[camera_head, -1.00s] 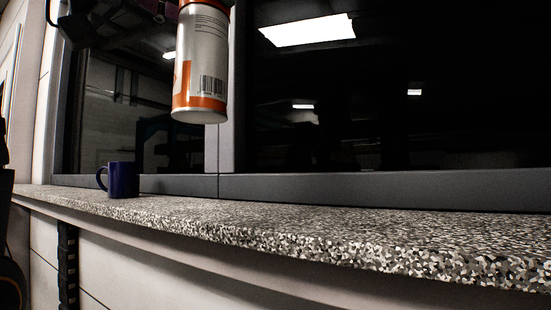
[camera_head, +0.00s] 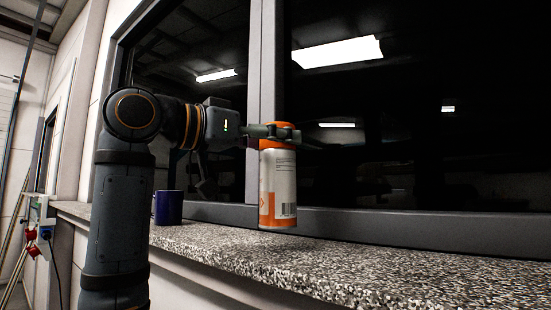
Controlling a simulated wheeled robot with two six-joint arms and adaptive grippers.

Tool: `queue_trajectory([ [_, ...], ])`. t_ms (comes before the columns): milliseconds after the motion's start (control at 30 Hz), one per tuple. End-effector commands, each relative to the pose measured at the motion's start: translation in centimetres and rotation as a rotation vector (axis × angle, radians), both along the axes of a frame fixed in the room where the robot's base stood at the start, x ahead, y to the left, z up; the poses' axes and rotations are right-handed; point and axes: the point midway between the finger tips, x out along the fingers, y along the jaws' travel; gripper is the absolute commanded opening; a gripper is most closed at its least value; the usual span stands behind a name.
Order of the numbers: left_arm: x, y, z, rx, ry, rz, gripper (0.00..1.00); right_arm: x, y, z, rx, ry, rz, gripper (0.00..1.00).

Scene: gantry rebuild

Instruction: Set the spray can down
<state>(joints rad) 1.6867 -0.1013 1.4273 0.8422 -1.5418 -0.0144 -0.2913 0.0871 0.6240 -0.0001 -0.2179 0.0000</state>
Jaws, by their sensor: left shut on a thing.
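The spray can (camera_head: 278,188), white with orange bands and a barcode, is upright in my left gripper (camera_head: 280,133). The gripper is shut around its orange top, reaching in from the left. The can's base shows against the back part of the speckled stone sill (camera_head: 330,265). I cannot tell whether it touches the sill or hangs just above it. My right gripper is not in view.
A dark blue mug (camera_head: 168,207) stands on the sill to the left, partly behind my left arm. The dark window (camera_head: 420,130) and its grey frame rise behind the sill. The sill is clear right of the can.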

Motion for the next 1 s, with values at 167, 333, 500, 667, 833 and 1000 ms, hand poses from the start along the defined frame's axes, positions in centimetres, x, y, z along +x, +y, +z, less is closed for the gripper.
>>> queue_trajectory([
  [167,0.5,-0.2,-2.6,-0.001,0.000,-0.001,0.00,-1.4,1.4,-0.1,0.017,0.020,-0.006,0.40],
  [333,0.4,-0.2,-3.6,-0.002,-0.001,0.000,0.00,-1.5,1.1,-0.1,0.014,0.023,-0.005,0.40],
  [500,0.4,-0.2,-3.6,-0.001,-0.001,0.000,0.00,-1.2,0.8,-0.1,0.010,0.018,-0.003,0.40],
  [667,0.4,-0.2,-4.1,-0.001,-0.001,0.000,0.00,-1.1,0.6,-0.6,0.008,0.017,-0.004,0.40],
  [833,0.4,-0.2,-4.0,0.000,0.001,0.000,0.83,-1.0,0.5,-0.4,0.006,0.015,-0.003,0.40],
  [1000,0.4,-0.2,-4.0,0.000,0.001,0.000,0.83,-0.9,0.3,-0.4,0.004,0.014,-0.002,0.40],
])
